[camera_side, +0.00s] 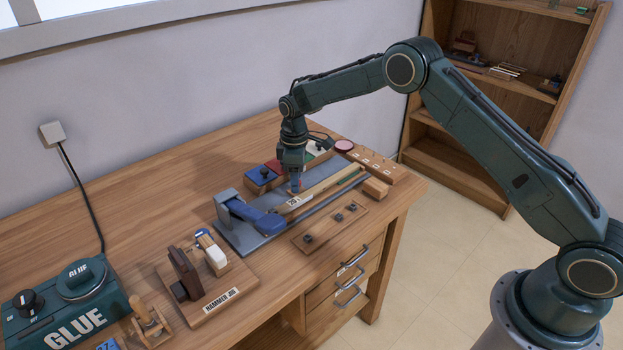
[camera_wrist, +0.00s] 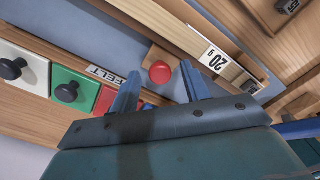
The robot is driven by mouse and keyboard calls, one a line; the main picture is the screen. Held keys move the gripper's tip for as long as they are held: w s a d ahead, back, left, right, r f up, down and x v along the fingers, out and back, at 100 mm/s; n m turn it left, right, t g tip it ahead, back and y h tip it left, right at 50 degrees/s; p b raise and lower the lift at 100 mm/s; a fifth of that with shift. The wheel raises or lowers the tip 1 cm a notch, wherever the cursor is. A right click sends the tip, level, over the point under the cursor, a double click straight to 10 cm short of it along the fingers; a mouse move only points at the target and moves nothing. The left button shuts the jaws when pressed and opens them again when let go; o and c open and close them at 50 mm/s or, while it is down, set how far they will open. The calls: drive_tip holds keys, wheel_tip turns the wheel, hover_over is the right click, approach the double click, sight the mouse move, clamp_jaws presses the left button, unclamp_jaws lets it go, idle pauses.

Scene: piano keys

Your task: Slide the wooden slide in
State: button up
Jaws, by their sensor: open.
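A small wooden piece with a round red knob (camera_wrist: 160,72), apparently the slide, shows in the wrist view beside a pale wooden bar (camera_wrist: 213,57) labelled "20 g". My gripper (camera_wrist: 161,68) is open, its blue fingers on either side of the knob in the picture. I cannot tell whether they touch it. In the side view my gripper (camera_side: 296,189) points down at the near end of the pale wooden bar (camera_side: 325,188), which lies on a grey metal fixture (camera_side: 240,238). The fingers mostly hide the knob there.
A blue lever clamp (camera_side: 252,215) stands left of my gripper. Coloured drawers with black knobs (camera_wrist: 68,91) and a "FELT" label lie behind the bar. A board with dark knobs (camera_side: 330,228) lies in front. A hammer stand (camera_side: 210,290) and glue machine (camera_side: 70,305) are farther left.

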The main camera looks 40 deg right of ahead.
clamp_jaws()
drive_tip(key=shift+a, duration=3.85)
drive_tip(key=shift+c, duration=1)
unclamp_jaws()
drive_tip(key=shift+a, duration=0.1)
drive_tip(key=shift+o, duration=1)
drive_tip(key=shift+d, duration=0.2)
